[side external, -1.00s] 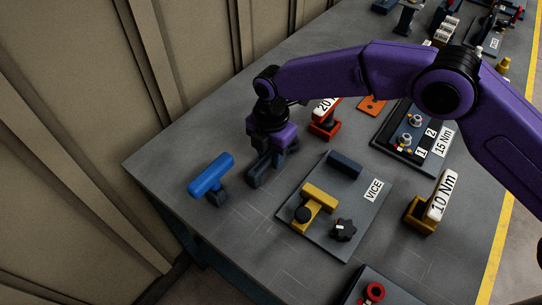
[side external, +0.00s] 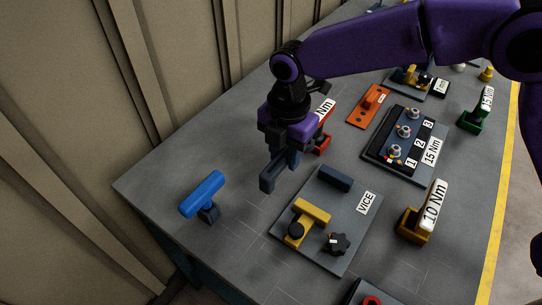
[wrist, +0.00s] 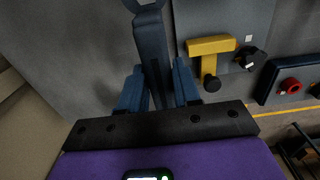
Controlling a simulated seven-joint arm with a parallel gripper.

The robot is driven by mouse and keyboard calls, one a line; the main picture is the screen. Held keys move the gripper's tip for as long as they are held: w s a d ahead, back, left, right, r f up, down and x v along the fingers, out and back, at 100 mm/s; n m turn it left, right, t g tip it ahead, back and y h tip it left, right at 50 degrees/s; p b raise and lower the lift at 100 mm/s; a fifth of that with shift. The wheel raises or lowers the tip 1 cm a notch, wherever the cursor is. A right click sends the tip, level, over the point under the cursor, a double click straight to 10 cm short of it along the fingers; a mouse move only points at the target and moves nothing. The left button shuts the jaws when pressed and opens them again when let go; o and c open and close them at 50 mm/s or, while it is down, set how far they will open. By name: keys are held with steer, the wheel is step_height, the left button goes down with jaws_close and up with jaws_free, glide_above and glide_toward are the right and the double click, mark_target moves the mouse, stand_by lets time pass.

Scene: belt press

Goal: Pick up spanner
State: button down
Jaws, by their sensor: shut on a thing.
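The spanner is a dark blue-grey bar (wrist: 152,52) with a ring-like end at the top of the wrist view. In the side view it shows as a dark piece (side external: 270,178) below my gripper. My gripper (wrist: 157,90) is shut on the spanner, with a finger on each side of it. In the side view my gripper (side external: 284,152) is above the bench, behind and left of the vice plate. The spanner appears clear of the bench top. Part of the spanner is hidden by the fingers.
A blue T-shaped tool (side external: 203,194) stands at left. The vice plate (side external: 352,235) carries a yellow clamp (side external: 308,222) and black knob. A yellow 10 Nm tool (side external: 414,226) is at right. A red tool (side external: 324,142) stands close behind my gripper. Bare bench lies between the blue tool and vice.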

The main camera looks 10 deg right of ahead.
steer(key=s+d+r, duration=0.3)
steer(key=s+d, duration=0.2)
steer(key=d, duration=0.1)
steer(key=shift+s+r, duration=0.25)
steer(key=shift+s, duration=0.05)
